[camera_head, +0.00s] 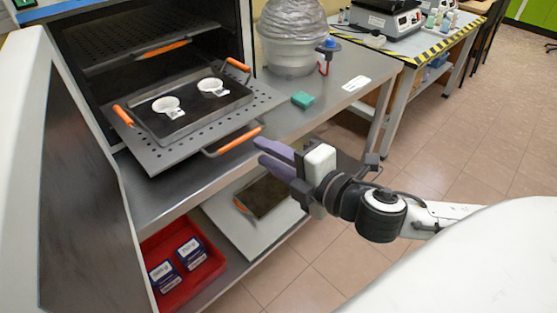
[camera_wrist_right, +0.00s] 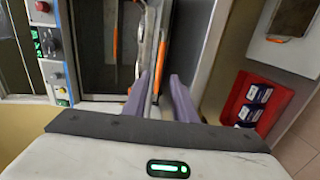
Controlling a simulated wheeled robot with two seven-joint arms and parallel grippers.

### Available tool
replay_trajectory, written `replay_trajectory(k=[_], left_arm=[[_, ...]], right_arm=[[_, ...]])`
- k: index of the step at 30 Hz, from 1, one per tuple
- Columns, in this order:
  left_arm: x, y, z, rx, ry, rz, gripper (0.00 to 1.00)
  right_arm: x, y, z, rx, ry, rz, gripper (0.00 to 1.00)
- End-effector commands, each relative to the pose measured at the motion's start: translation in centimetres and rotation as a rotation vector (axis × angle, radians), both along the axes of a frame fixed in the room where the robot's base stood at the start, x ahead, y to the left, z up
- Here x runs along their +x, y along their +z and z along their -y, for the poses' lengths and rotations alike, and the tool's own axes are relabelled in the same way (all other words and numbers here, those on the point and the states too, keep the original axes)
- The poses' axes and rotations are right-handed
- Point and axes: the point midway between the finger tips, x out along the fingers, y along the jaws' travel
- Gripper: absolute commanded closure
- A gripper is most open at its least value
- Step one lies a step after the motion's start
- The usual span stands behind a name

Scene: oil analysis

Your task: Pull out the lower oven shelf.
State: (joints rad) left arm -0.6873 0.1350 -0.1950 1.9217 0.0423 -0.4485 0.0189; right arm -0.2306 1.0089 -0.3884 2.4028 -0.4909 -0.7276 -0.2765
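The lower oven shelf (camera_head: 160,158) is a perforated grey plate sticking out of the open oven over the bench. Its front handle has an orange grip (camera_head: 232,140). A dark tray (camera_head: 205,127) with orange side handles rests on the shelf and holds two small white crucibles (camera_head: 167,105). My right gripper (camera_head: 257,152) is just right of the front handle. In the right wrist view its purple fingers (camera_wrist_right: 159,88) are apart, with the orange grip (camera_wrist_right: 161,52) beyond the tips. They do not appear closed on it. My left gripper is out of view.
The oven door (camera_head: 75,185) stands open at left. The upper shelf (camera_head: 125,42) is inside the oven. A green block (camera_head: 302,99) and a bagged container (camera_head: 292,45) sit on the bench. Below is a red bin (camera_head: 205,268) with boxes.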

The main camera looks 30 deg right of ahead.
Motion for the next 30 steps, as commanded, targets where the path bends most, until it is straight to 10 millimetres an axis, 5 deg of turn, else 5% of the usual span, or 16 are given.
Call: replay_trajectory(k=[9,30], left_arm=[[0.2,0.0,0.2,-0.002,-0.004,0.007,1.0],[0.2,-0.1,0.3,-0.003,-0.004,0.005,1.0]], right_arm=[[-2.7,0.5,0.5,-0.001,0.001,-0.001,0.75],[-2.9,0.3,0.6,0.01,-0.004,-0.007,0.75]])
